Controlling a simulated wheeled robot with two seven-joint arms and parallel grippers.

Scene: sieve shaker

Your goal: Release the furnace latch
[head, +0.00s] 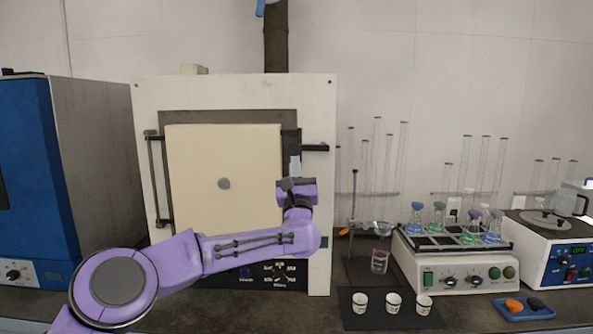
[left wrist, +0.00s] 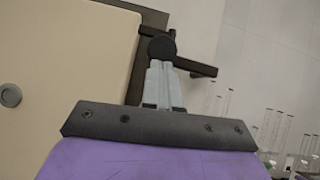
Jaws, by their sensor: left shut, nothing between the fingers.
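The furnace (head: 320,110) stands behind my left arm, with a cream door (head: 195,165) closed in its dark frame. The door also fills the left of the left wrist view (left wrist: 50,50). A dark latch with a handle bar (head: 316,148) sits at the door's right edge. In the left wrist view the latch (left wrist: 192,66) has a round dark knob and a bar reaching right. My left gripper (head: 295,164) is shut and empty, its pale fingers pointing at the latch. In the left wrist view its fingertips (left wrist: 161,66) overlap the knob; I cannot tell whether they touch. My right gripper is not in view.
A blue oven (head: 30,160) stands at the left. To the right are a clamp stand (head: 353,215), a stirrer with several flasks (head: 455,265), three small cups (head: 394,302) on a dark mat and a white device (head: 555,245). Tall glass tubes stand behind.

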